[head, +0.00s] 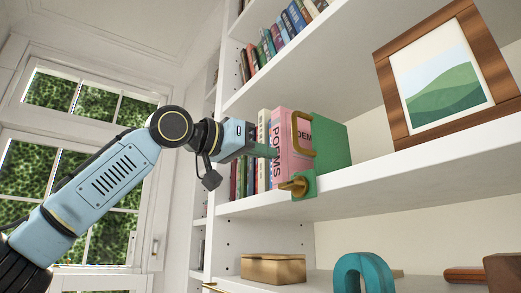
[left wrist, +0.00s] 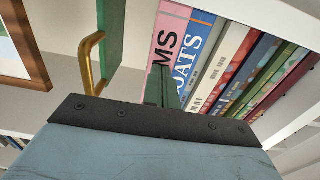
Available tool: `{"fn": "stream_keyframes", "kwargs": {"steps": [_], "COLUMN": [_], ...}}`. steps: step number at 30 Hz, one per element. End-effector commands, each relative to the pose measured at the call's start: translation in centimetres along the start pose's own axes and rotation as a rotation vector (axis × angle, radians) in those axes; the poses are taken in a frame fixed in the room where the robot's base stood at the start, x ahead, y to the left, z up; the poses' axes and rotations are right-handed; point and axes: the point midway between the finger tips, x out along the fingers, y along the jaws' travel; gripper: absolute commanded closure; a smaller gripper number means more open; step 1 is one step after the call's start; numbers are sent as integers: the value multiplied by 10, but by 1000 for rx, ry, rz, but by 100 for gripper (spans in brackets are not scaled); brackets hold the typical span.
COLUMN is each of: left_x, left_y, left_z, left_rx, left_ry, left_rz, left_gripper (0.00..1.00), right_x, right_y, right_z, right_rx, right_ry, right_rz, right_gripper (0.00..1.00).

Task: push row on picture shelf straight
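A row of upright books stands on the middle shelf, with a pink book (head: 276,165) reading POEMS at its right end. In the left wrist view, the pink book (left wrist: 171,32) is beside a blue book (left wrist: 197,45), a pale book (left wrist: 225,67) and several darker ones. A green bookend (head: 333,145) with a brass loop and knob stands right of the pink book. My left gripper (head: 264,150) is in front of the spines, its green fingertips together and empty. The fingertips (left wrist: 161,88) overlap the lower spines; contact is unclear. My right gripper is not in view.
A wood-framed picture (head: 393,88) leans on the same shelf, to the right. More books (head: 280,35) stand on the shelf above. The shelf's front edge (head: 420,160) is clear right of the bookend.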

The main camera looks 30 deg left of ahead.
Motion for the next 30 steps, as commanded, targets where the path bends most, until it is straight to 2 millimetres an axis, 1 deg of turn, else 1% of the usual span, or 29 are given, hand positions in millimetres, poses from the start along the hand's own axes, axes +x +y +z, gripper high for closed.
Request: {"fn": "stream_keyframes", "kwargs": {"steps": [27, 30], "left_x": [24, 24], "left_y": [0, 0], "left_z": [0, 0], "left_rx": [0, 0], "left_ry": [-2, -1], "left_rz": [0, -1], "left_gripper": [100, 100], "right_x": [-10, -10], "right_y": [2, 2], "right_z": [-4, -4], "right_rx": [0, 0], "right_ry": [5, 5], "right_rz": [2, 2], "right_gripper": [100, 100]}}
